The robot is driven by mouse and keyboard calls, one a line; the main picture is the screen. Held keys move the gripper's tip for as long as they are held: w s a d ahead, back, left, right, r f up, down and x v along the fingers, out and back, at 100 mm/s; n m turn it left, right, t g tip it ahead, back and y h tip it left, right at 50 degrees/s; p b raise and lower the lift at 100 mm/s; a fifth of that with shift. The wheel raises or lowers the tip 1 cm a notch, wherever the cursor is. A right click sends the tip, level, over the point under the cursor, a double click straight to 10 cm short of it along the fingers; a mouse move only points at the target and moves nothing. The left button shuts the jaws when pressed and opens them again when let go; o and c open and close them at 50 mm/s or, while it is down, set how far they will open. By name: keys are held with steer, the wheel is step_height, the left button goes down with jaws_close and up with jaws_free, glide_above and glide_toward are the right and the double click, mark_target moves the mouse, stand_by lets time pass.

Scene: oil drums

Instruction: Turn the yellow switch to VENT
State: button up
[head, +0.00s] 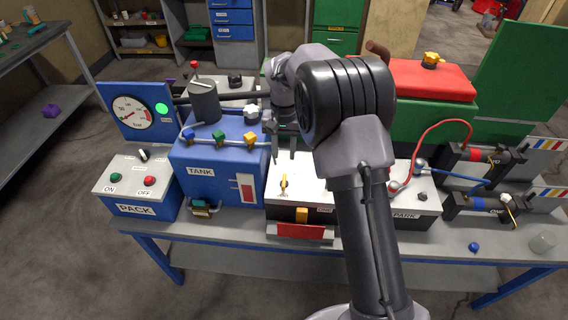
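A yellow switch (283,184) stands upright on the white top of a box (313,188) near the middle of the bench. I cannot read any VENT marking beside it. My gripper (284,153) points down above and just behind the switch in the picture, apart from it. Its two fingers show a gap with nothing between them. My arm hides the right part of the box top.
The blue TANK box (212,158) with small coloured valves (219,137) is close left of my gripper. The PACK box (137,190) stands farther left. The red-topped green case (430,80) and PARK box (414,205) are right of my arm. The bench's front strip (375,245) is mostly clear.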

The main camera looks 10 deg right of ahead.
step_height(320, 180, up, 5)
steer(key=shift+f+p, duration=0.1)
steer(key=shift+p, duration=0.35)
